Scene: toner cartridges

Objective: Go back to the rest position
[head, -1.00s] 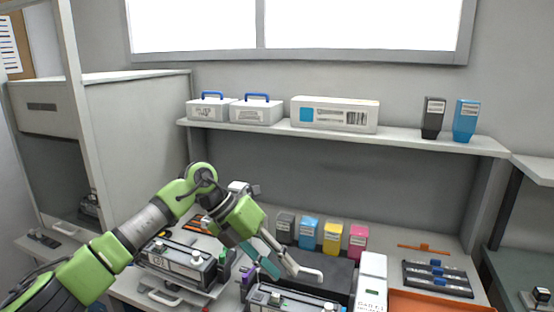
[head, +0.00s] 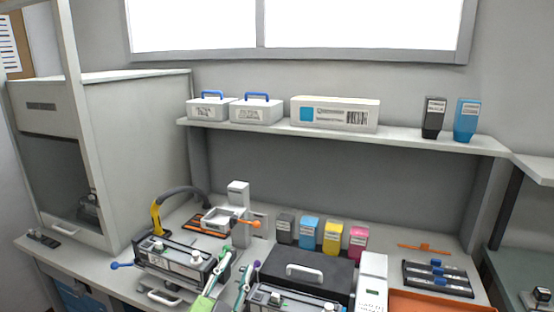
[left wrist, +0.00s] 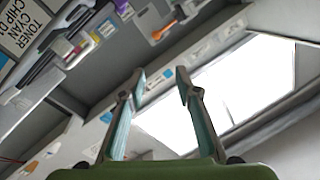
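My left gripper (head: 222,277) is low in the head view, at the front edge of the bench, with only its green body and part of its fingers showing. In the left wrist view its two fingers (left wrist: 161,74) stand apart with nothing between them. The wrist view looks up and tilted, past the shelf toward the bright window. My right gripper is in neither view.
Black, cyan, yellow (head: 333,237) and magenta cartridges stand in a row on the bench. Dark machines (head: 180,262) stand along the front. An orange tray (head: 440,303) lies front right. The shelf (head: 290,128) holds white boxes and black and cyan cartridges.

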